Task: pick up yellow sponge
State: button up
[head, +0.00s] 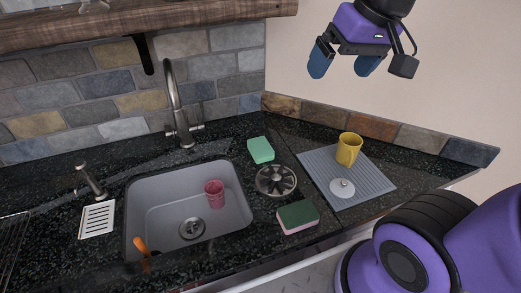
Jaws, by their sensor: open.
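No plainly yellow sponge shows in the head view. A mint-green sponge (260,150) lies on the dark counter behind and right of the sink. A second sponge (298,216), dark green on top with a pink lower layer, lies near the counter's front edge, right of the sink. My gripper (344,64) is raised at the upper right, in front of the plain wall. Its two blue fingertips are apart with nothing between them. It is well above the counter and both sponges.
A sink (165,222) holds a pink cup (214,194) and an orange-handled tool (142,248). A tall faucet (173,95) stands behind it. A round dark metal piece (275,181) lies between the sponges. A grey mat (374,182) bears a yellow mug (348,149) and a white lid-like disc (341,188).

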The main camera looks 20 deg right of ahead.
jog(key=w+a+f+g+y, duration=0.1)
jog(key=w+a+f, duration=0.1)
jog(key=w+f, duration=0.4)
jog(key=w+a+f+g, duration=0.1)
jog(key=w+f, duration=0.2)
jog(key=w, duration=0.5)
jog(key=g+h, duration=0.2)
send_over(261, 146)
notch_tip(261, 146, down, 16)
jog(key=shift+w+f+h, duration=0.25)
jog(key=shift+f+h, duration=0.05)
jog(key=shift+f, duration=0.55)
jog(key=shift+s+f, duration=0.2)
jog(key=shift+f, duration=4.7)
jog(key=shift+c, duration=0.2)
jog(key=c, duration=1)
jog(key=shift+r, duration=0.15)
